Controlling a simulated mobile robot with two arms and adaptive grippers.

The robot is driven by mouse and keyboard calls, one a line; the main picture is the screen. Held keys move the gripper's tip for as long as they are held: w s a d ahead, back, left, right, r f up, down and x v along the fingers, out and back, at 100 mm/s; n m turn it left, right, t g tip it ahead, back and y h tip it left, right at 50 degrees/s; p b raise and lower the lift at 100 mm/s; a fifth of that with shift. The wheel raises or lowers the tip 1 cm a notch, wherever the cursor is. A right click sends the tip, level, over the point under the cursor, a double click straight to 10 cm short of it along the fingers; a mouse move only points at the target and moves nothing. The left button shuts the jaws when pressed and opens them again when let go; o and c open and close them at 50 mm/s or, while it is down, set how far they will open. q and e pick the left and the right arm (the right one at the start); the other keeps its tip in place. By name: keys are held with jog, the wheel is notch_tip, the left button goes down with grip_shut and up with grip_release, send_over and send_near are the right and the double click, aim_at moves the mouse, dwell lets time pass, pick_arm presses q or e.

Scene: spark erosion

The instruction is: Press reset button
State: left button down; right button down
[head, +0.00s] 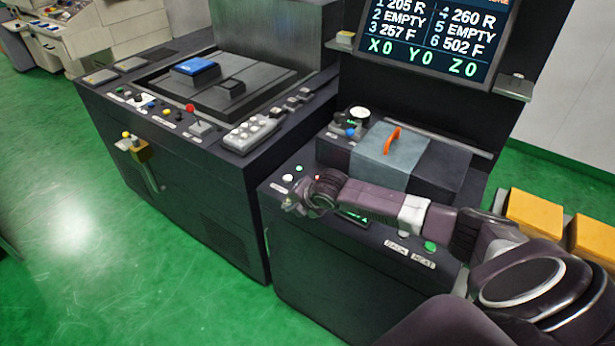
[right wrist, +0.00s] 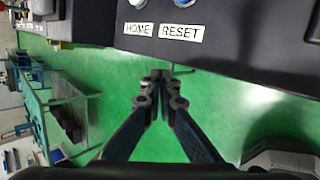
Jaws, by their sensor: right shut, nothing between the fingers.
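In the right wrist view the RESET label (right wrist: 181,32) is on the dark console front, beside the HOME label (right wrist: 138,29). The reset button (right wrist: 184,3) sits above its label, cut by the top edge. The home button (right wrist: 138,3) is beside it. My right gripper (right wrist: 160,76) is shut and empty, its tips below the labels in that picture, with green floor behind them. In the head view my right gripper (head: 292,204) is at the console's left front, close to a white button (head: 287,178); the gripper and arm cover part of the panel. My left gripper is not in view.
A grey lid with an orange handle (head: 392,140) is on the console, below the screen (head: 436,38). A larger machine (head: 190,160) stands left. Yellow boxes (head: 535,214) stand right. Green floor lies in front.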

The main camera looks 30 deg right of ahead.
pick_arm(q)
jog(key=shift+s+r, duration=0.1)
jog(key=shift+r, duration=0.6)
pick_arm(e)
jog(key=w+d+r+n+t+h, duration=0.1)
jog(key=w+d+r+n, duration=0.2)
jog(key=d+r, duration=0.7)
jog(key=shift+w+d+r, duration=0.15)
jog(key=shift+w+r, duration=0.1)
jog(key=shift+w, duration=0.55)
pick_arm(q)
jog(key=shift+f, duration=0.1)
pick_arm(e)
jog(key=shift+f, duration=0.1)
